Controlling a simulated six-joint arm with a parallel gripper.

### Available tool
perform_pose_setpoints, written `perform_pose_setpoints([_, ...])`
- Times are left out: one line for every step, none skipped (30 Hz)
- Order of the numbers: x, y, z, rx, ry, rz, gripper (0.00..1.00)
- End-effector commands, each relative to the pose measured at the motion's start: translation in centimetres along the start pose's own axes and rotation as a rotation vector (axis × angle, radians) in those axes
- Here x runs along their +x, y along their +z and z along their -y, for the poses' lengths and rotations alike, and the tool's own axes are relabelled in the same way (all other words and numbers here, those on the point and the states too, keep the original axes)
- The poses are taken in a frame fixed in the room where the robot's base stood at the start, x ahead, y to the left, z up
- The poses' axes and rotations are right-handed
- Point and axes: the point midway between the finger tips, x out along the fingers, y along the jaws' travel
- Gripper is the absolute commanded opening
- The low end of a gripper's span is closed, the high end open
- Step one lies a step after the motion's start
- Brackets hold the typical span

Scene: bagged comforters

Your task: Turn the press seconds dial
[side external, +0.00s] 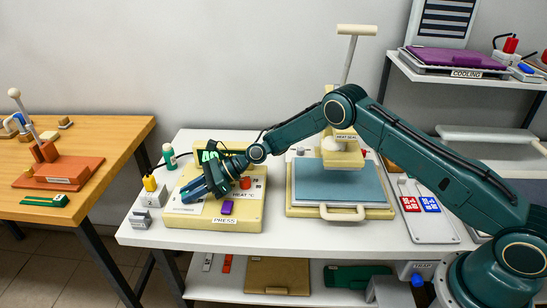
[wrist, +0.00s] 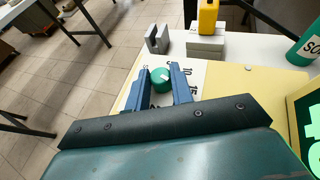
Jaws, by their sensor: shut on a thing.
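The press control box (side external: 240,217) is cream and sits on the white table, labelled PRESS and HEAT °C. The seconds dial (wrist: 160,80) is a round green knob with a white mark, on a white scale with numbers such as 10 and 15. My gripper (side external: 190,191) reaches down over the left part of the box. In the wrist view its two blue fingers stand on either side of the green dial, shut on it. In the side view the dial is hidden by the gripper. A red knob (side external: 245,183) and a purple button (side external: 227,208) are also on the box.
A green-lit display (side external: 209,156) stands at the back of the box. A grey block with a yellow item (side external: 150,184) and a green bottle (side external: 169,156) stand to the left. The heat press (side external: 340,183) is to the right, beneath my arm.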

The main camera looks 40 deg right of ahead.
Motion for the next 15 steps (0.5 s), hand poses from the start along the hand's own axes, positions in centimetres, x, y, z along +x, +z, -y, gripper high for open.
perform_pose_setpoints([0.0,-0.04,0.08,-0.007,0.016,0.001,0.0])
perform_pose_setpoints([-0.01,-0.01,0.12,-0.011,0.025,0.002,0.0])
perform_pose_setpoints([-0.02,0.01,0.12,-0.016,0.039,0.002,0.0])
perform_pose_setpoints([-0.02,0.02,0.16,-0.021,0.048,0.002,0.0])
perform_pose_setpoints([-0.01,-0.03,0.15,-0.024,0.057,0.001,0.0])
perform_pose_setpoints([-0.01,0.0,0.16,-0.029,0.068,0.002,0.0])
perform_pose_setpoints([-0.01,0.0,0.15,-0.032,0.077,0.002,0.0])
perform_pose_setpoints([-0.01,0.02,0.18,-0.036,0.084,0.001,0.0])
perform_pose_setpoints([0.0,0.01,0.18,-0.039,0.093,0.001,0.0])
perform_pose_setpoints([0.01,0.01,0.18,-0.041,0.1,0.002,0.0])
perform_pose_setpoints([0.02,-0.01,0.16,-0.043,0.107,0.001,0.0])
perform_pose_setpoints([0.02,0.01,0.17,-0.047,0.114,0.001,0.0])
perform_pose_setpoints([0.02,0.04,0.2,-0.049,0.118,0.002,0.0])
perform_pose_setpoints([0.02,0.04,0.19,-0.051,0.122,0.001,0.0])
perform_pose_setpoints([0.02,0.04,0.18,-0.053,0.127,0.001,0.0])
